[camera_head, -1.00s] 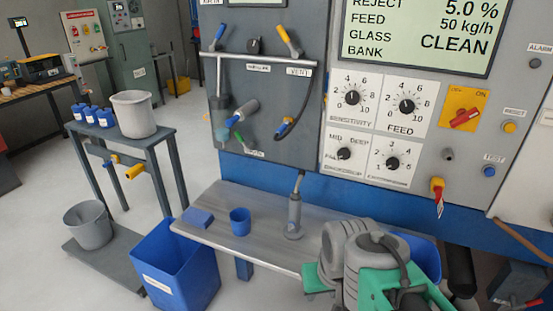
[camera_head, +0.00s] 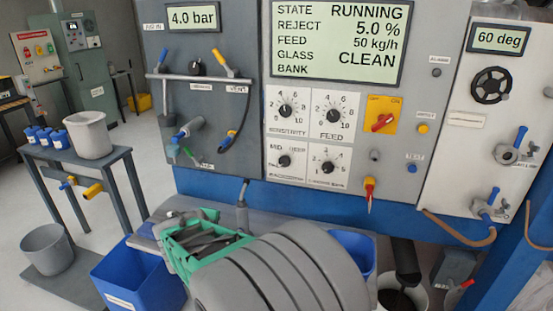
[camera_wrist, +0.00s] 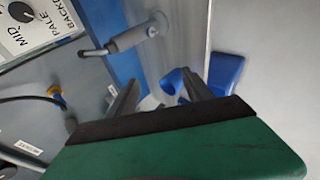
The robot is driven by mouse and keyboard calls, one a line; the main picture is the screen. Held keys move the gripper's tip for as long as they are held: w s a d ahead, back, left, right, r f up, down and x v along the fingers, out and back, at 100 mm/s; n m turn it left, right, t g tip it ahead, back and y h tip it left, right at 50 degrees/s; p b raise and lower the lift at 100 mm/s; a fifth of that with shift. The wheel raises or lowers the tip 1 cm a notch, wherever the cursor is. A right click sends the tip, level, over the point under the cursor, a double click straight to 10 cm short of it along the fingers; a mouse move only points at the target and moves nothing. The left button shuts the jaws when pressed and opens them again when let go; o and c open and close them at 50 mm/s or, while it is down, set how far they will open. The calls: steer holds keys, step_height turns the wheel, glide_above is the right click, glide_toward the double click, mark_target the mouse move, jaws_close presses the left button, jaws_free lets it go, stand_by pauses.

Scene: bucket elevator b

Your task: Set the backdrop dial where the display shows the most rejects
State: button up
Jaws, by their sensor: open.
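The backdrop dial (camera_head: 284,160) is the black knob on the lower-left plate of the dial panel, below the sensitivity dial. Its MID and DEEP marks show in the head view; its exact pointer setting is too small to tell. It also shows at the top-left corner of the wrist view (camera_wrist: 22,12), beside MID and PALE. The display (camera_head: 337,40) above reads RUNNING, reject 5.0 %, feed 50 kg/h, glass bank CLEAN. My gripper (camera_wrist: 160,90) is open and empty, pointing over the bench, apart from the dial.
The sensitivity (camera_head: 286,110), feed (camera_head: 332,115) and lower-right (camera_head: 328,167) dials sit close around it. The bench and a grey upright tool (camera_head: 242,217) stand below.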

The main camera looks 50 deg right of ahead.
steer(key=d+r+n+h+p, duration=0.1)
steer(key=d+r+n+h, duration=0.2)
steer(key=d, duration=0.6)
steer(key=d+r+n+h+p, duration=0.1)
steer(key=d+n+h, duration=0.25)
steer(key=d, duration=0.45)
steer(key=n+h+p, duration=0.1)
steer(key=n+h, duration=0.3)
steer(key=n, duration=0.6)
glide_toward(284, 163)
steer(key=d, duration=0.2)
steer(key=shift+m+t+y, duration=0.25)
steer(key=shift+t, duration=0.05)
steer(key=p+x, duration=0.2)
steer(key=x, duration=0.5)
steer(key=shift+w+d+r, duration=0.1)
steer(key=shift+w+r, duration=0.05)
steer(key=shift+w, duration=0.1)
steer(key=shift+c, duration=0.3)
jaws_close()
